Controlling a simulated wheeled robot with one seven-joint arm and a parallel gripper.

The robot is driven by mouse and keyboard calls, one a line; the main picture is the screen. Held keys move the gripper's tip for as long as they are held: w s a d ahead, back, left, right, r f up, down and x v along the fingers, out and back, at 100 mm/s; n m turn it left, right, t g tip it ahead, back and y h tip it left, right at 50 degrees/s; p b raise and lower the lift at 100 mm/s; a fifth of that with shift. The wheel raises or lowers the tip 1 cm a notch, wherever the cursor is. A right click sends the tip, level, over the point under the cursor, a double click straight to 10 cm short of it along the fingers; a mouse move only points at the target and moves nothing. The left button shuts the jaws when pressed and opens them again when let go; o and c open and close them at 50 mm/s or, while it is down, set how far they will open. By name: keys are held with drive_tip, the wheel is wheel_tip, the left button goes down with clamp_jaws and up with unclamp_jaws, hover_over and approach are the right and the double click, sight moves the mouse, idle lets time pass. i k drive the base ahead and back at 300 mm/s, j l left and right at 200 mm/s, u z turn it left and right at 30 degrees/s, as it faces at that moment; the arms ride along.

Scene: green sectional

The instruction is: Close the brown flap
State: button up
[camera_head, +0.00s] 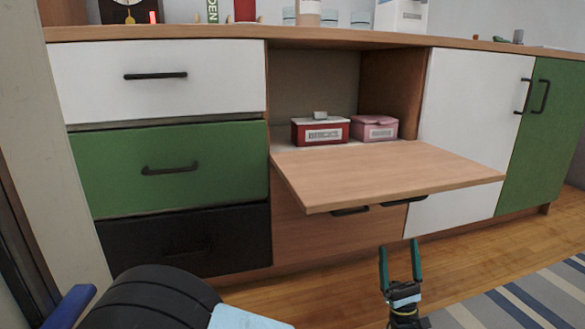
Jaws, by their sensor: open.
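The brown flap (390,173) is hinged at its back edge and lies open, roughly level, sticking out from the sideboard. A dark handle shows under its front edge. My gripper (399,252) is at the bottom right, pointing up, with its two green fingers apart and nothing between them. In the picture it is below the flap's front edge, apart from it.
Inside the open compartment stand a red box (320,132) and a pink box (374,128). White, green and black drawers (170,160) are at left, white (468,110) and green doors at right. Wooden floor (300,295) and a striped rug (520,300) lie in front.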

sight(389, 174)
drive_tip(key=k+j, duration=0.2)
drive_tip(key=j, duration=0.15)
drive_tip(key=k+j, duration=0.45)
drive_tip(key=j, duration=0.25)
